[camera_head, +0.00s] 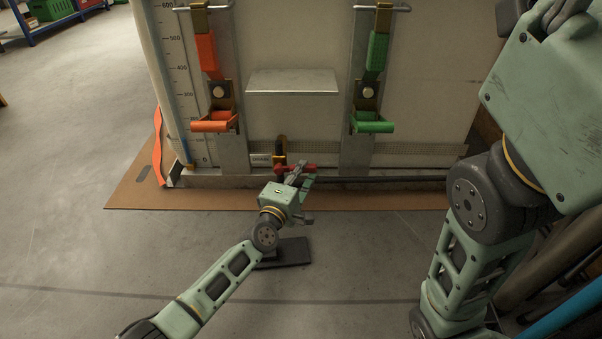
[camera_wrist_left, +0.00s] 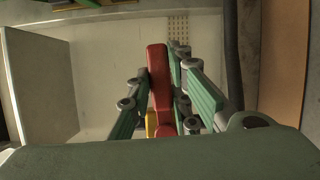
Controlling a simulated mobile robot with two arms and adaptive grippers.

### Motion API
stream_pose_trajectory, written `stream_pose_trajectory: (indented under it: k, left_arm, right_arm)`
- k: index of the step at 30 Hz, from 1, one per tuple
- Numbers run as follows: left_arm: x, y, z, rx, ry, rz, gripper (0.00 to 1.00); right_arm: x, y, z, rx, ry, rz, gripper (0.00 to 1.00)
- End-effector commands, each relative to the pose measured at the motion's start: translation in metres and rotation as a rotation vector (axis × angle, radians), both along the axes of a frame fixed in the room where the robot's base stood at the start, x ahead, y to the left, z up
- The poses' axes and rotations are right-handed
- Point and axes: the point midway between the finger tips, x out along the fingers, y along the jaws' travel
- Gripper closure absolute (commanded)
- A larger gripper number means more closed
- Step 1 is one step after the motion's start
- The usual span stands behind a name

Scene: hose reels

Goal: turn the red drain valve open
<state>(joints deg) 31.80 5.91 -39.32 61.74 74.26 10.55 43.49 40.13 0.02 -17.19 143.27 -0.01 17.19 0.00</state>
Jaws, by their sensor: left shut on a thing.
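The red drain valve handle (camera_head: 281,170) sits low on the front of the white tank, beside a small plate with lettering. My left gripper (camera_head: 297,173) reaches down to it and partly covers it. In the left wrist view the red handle (camera_wrist_left: 157,82) runs lengthwise between the two green fingers of my left gripper (camera_wrist_left: 158,70), which is shut on it. A yellow part (camera_wrist_left: 151,124) shows beside the handle's lower end. My right arm stands at the right of the head view, and its gripper is not in view.
The white tank (camera_head: 280,110) bears an orange strap handle (camera_head: 207,55) and a green one (camera_head: 377,52). A dark hose (camera_head: 375,179) runs right along its base. A brown board (camera_head: 150,195) lies underneath. A dark flat block (camera_head: 290,252) lies on the floor.

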Motion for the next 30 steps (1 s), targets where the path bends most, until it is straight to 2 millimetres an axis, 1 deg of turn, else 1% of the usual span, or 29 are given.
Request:
stream_pose_trajectory:
  k: [8,18,24,30]
  left_arm:
    - [0.0,0.002,0.007,-0.157,0.003,-0.001,1.0]
    - [0.0,0.007,0.022,-0.403,0.004,0.0,1.0]
    - [0.0,0.009,0.027,-0.497,0.005,0.0,1.0]
    - [0.0,0.011,0.029,-0.543,0.004,0.001,1.0]
  right_arm:
    - [0.0,0.0,-0.001,0.0,0.001,0.0,0.6]
    - [0.0,0.0,-0.001,0.0,0.001,0.0,0.6]
    - [0.0,0.0,-0.001,0.0,0.001,0.0,0.6]
    - [0.001,0.0,-0.001,0.0,0.001,0.0,0.6]
